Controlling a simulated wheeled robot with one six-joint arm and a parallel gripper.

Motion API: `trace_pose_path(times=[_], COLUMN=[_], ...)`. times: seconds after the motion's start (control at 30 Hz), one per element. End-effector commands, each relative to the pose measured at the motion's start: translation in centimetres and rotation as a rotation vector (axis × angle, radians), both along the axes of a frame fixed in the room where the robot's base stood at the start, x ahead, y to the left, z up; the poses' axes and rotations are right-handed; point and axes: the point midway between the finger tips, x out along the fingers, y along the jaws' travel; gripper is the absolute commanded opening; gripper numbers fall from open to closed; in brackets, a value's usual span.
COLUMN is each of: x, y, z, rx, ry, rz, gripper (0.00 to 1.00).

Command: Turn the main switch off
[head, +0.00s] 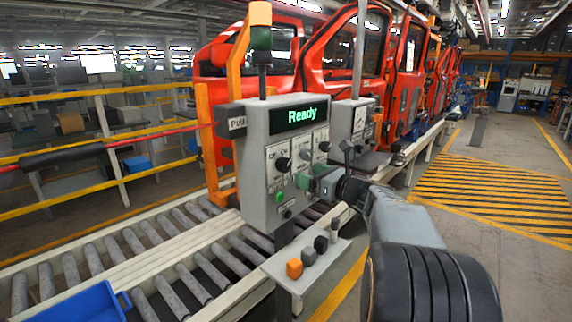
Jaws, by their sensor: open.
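A grey control box (256,205) stands on a post beside the conveyor, with a lit green "Ready" display (301,116) at its top. Below the display are rotary switches on pale label plates: a left one (283,164), a middle one (306,155) and a right one (325,146). Their labels are too small to read, so I cannot tell which is the main switch. A green button (280,196) and a dark knob (287,214) sit lower down. My gripper (309,183) is open at the lower right of the box face and hides part of it; contact cannot be told.
A second grey box (343,122) stands behind. A roller conveyor (165,250), a blue bin (85,305) and red doors (340,50) are nearby. Striped floor (495,190) at right is clear.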

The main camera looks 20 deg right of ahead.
Motion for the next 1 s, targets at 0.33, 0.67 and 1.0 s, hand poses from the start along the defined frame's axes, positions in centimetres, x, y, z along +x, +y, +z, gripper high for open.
trace_pose_path(times=[0.33, 0.67, 1.0], x=[5.7, 8.0, 8.1], y=[2.7, 3.7, 3.8], z=[0.1, 0.0, 0.0], rx=[-0.002, -0.004, -0.004], ry=[0.002, 0.001, 0.001], rz=[0.004, 0.001, 0.001], gripper=[0.76, 0.76, 0.75])
